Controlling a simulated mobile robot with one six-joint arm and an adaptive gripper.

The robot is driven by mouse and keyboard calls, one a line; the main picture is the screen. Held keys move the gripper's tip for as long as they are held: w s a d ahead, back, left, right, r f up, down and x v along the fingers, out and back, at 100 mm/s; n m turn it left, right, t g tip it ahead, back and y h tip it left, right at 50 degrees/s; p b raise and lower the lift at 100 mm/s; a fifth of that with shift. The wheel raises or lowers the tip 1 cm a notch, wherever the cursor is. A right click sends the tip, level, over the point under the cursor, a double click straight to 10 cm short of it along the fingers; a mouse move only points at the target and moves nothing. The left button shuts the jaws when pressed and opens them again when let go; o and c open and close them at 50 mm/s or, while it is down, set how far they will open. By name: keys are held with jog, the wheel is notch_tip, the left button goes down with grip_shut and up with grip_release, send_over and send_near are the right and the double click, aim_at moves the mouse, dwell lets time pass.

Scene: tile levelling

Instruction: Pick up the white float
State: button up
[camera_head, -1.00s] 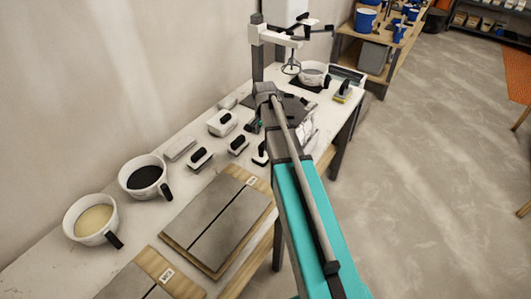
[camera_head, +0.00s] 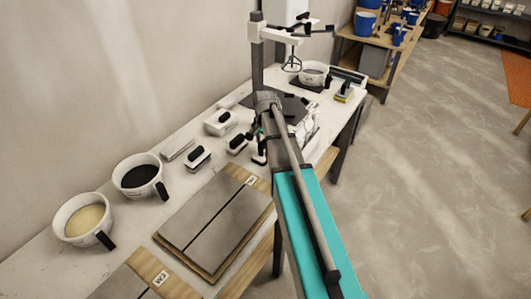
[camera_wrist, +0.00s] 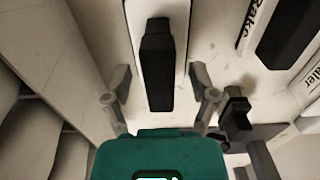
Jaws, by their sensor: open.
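In the wrist view, a white float (camera_wrist: 158,50) with a dark raised handle lies ahead of my gripper (camera_wrist: 162,93), cut off by the top edge. The fingers are open, one on each side of the handle's near end, with a gap to it on both sides. Whether they are level with the handle is unclear. In the head view, several white blocks with black handles lie on the bench, among them a larger one (camera_head: 220,122) and a smaller one (camera_head: 198,158). I cannot tell which one the wrist view shows. My arm hides part of the bench there.
Two white buckets, one with cream contents (camera_head: 85,219) and one with dark contents (camera_head: 140,176), stand at the left. Grey tile boards (camera_head: 215,222) lie in front. A mixer stand (camera_head: 257,60) rises behind my gripper. Lettered items (camera_wrist: 290,30) are right in the wrist view.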

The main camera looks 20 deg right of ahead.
dwell(0.4)
grip_shut()
